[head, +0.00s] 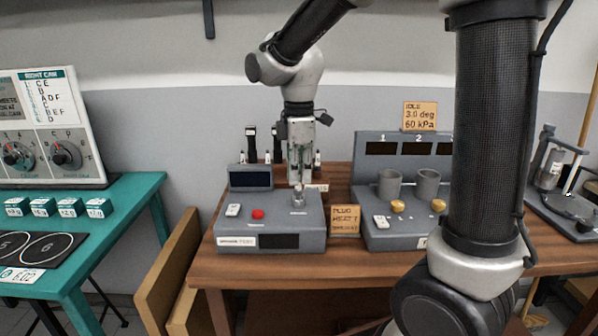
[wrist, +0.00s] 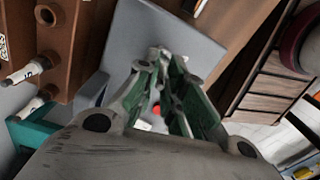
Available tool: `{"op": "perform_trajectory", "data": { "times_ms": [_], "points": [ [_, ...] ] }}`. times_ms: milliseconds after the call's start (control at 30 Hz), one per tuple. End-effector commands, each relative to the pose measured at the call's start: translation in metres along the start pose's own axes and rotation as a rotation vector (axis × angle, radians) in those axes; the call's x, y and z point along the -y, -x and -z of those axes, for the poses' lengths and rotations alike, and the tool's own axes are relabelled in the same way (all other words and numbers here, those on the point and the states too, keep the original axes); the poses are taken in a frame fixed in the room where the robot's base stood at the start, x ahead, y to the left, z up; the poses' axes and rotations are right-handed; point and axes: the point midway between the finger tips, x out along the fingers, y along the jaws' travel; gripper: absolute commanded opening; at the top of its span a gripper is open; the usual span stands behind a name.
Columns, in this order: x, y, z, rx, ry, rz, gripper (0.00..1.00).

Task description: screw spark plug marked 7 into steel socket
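My gripper (head: 299,178) points down over the grey tester box (head: 265,226) on the wooden bench, right above the steel socket (head: 298,200) on its top. In the wrist view its fingers (wrist: 163,68) are drawn close together around a small grey piece (wrist: 160,53) at their tips. This looks like the spark plug, with its lower end at the socket. Its mark is hidden, and I cannot tell how deep it sits. Other spark plugs stand behind the box. In the wrist view, white numbered plugs (wrist: 26,73) sit in a brown rack with an empty hole (wrist: 47,15).
A red button (head: 258,214) and a white switch (head: 233,210) are on the tester box, with a dark screen (head: 250,178) behind. A note card (head: 345,220) and a panel with two grey cups (head: 389,186) stand to the right. A teal table is at left.

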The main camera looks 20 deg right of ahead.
Motion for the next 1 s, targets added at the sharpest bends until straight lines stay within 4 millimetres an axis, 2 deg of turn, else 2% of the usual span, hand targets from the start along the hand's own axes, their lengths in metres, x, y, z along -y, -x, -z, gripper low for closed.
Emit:
{"op": "perform_trajectory", "data": {
  "times_ms": [233, 433, 667, 800, 1000],
  "points": [
    [-0.0001, 0.0002, -0.0001, 0.000, -0.030, -0.001, 0.00],
    [0.0006, 0.0002, -0.0002, -0.003, -0.312, -0.001, 0.00],
    [0.0011, 0.0002, -0.0002, -0.004, -0.510, 0.000, 0.00],
    [0.0016, 0.0002, -0.0001, -0.006, -0.719, 0.000, 0.00],
    [0.0020, 0.0002, 0.0000, -0.007, -0.875, 0.000, 0.00]
  ]
}}
